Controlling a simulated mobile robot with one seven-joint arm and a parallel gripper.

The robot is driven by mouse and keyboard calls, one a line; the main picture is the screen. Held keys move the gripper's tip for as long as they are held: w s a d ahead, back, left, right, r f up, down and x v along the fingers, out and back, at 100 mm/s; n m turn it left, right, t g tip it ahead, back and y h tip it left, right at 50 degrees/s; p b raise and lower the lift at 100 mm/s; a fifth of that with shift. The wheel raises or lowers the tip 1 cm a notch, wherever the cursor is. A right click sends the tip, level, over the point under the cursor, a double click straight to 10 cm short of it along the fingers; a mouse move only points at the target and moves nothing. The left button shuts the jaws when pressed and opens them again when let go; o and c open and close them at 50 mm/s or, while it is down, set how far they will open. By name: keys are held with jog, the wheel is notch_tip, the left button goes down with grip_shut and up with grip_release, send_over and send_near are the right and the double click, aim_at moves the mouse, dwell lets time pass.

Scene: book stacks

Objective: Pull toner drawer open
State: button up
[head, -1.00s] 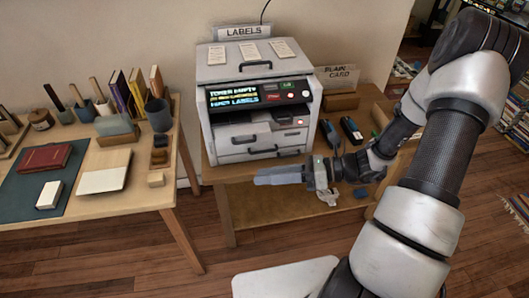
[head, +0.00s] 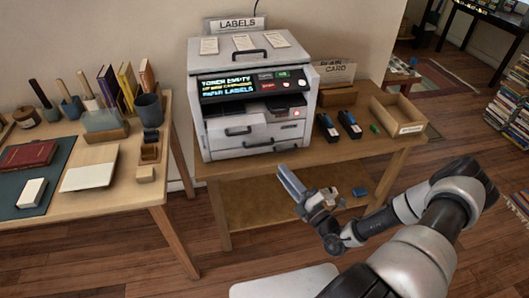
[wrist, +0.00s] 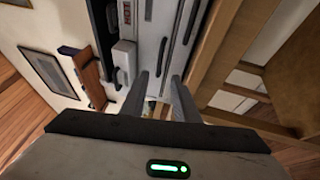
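The grey label printer (head: 258,52) stands on a wooden table, its lit screen (head: 230,87) reading "TONER EMPTY". Its lower front has a panel with a dark handle (head: 238,131) at left and a long lower drawer with a handle (head: 258,145). No front is clearly marked as the toner drawer. My gripper (head: 289,182) is in front of and below the printer, fingers pointing up toward it, touching nothing I can see. In the wrist view my gripper (wrist: 161,92) has its two fingers apart and empty, with the printer front (wrist: 160,35) turned sideways beyond them.
Two dark cartridges (head: 338,125) lie right of the printer, near a wooden open tray (head: 398,115) and a plain card holder (head: 338,93). A lower shelf (head: 265,212) lies under the table. A desk with books (head: 128,88) stands at left.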

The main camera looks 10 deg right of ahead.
jog(key=b+x, duration=0.1)
jog(key=x, duration=1)
jog(key=shift+w+a, duration=0.15)
jog(key=shift+w, duration=0.15)
jog(key=shift+c, duration=0.4)
grip_shut()
jog(key=shift+s, duration=0.1)
